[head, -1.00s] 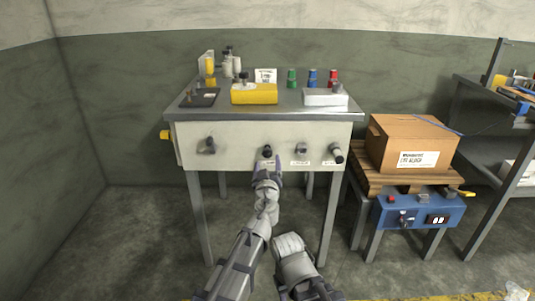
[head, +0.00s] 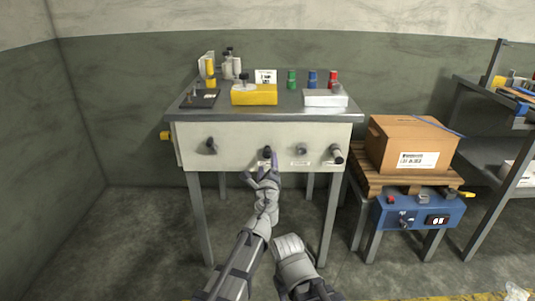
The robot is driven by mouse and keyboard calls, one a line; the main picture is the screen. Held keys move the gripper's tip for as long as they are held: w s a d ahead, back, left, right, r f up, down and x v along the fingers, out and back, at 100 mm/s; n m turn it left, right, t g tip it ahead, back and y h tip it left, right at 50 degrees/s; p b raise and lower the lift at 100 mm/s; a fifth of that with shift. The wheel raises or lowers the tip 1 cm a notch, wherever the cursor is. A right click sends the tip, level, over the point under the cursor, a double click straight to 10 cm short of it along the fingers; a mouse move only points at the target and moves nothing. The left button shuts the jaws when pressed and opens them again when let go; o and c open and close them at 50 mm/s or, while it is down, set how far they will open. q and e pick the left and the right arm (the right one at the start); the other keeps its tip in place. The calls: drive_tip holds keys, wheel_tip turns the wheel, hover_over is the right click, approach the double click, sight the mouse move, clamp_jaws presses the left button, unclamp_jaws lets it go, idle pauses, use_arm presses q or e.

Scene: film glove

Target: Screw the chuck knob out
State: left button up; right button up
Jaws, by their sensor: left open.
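A pale front panel (head: 235,135) under the bench top carries several dark or grey knobs in a row. One dark knob (head: 267,152) sits near the middle, in front of my left gripper (head: 264,169). My left gripper is open, with its fingers spread just below and around this knob. I cannot tell whether a finger touches it. Other knobs on the panel are one at the left (head: 210,146), a grey one (head: 302,149) and a longer one at the right (head: 337,154). The labels are too small to read. My right gripper is not seen.
The bench top (head: 285,110) holds a yellow block (head: 254,95), a white box (head: 325,98), a dark plate (head: 200,98) and coloured posts. A cardboard box (head: 410,143) on a pallet and a blue control box (head: 418,212) stand at right.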

sight(267, 155)
use_arm(q)
drive_tip(key=m, duration=1.5)
drive_tip(key=shift+w, duration=0.1)
drive_tip(key=w, duration=0.7)
drive_tip(key=shift+w, duration=0.4)
drive_tip(key=shift+s, duration=0.1)
clamp_jaws()
